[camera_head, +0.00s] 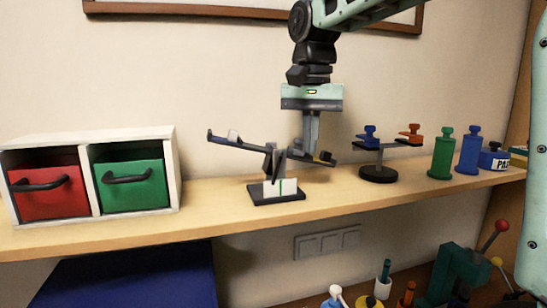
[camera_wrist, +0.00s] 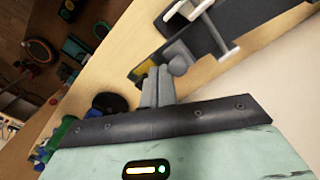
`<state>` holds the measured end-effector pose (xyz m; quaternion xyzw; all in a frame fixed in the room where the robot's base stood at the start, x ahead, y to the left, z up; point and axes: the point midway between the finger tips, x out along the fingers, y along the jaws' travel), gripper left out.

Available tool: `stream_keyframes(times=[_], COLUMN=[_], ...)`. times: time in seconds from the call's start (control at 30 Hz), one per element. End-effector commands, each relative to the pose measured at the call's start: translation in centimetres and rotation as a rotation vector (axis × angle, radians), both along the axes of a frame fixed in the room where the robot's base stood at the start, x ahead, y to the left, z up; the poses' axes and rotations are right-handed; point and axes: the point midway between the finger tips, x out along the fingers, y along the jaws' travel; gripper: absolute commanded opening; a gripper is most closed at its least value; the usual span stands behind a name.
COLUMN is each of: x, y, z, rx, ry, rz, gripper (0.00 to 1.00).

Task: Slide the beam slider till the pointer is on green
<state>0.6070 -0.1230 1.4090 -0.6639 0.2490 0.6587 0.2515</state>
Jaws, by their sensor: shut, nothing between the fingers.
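The dark beam (camera_head: 248,145) sits tilted on a small black-based stand (camera_head: 277,196), its left end higher than its right. A pale block (camera_head: 232,136) rides on its left part. A white plate (camera_head: 272,188) with a green strip stands on the base; the pointer's exact position against it is too small to tell. My gripper (camera_head: 308,153) points down at the beam's right part, fingers shut and empty. In the wrist view the closed fingertips (camera_wrist: 158,75) are beside a grey block with a round knob (camera_wrist: 178,66) on the beam, near a yellow patch; I cannot tell whether they touch.
A cabinet with red (camera_head: 47,193) and green (camera_head: 129,187) drawers stands left on the shelf (camera_head: 225,206). Right of the beam are a small balance (camera_head: 378,172) with blue and orange pieces, a green cylinder (camera_head: 442,155) and a blue one (camera_head: 468,152). The shelf front is clear.

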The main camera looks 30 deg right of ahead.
Motion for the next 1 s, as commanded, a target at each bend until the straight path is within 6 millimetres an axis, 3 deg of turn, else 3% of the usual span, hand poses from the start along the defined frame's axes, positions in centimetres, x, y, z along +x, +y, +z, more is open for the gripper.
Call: stream_keyframes(times=[1.0], x=[0.1], y=[1.5], z=[-0.7], rx=[0.004], ry=[0.019], rz=[0.006], gripper=[0.00])
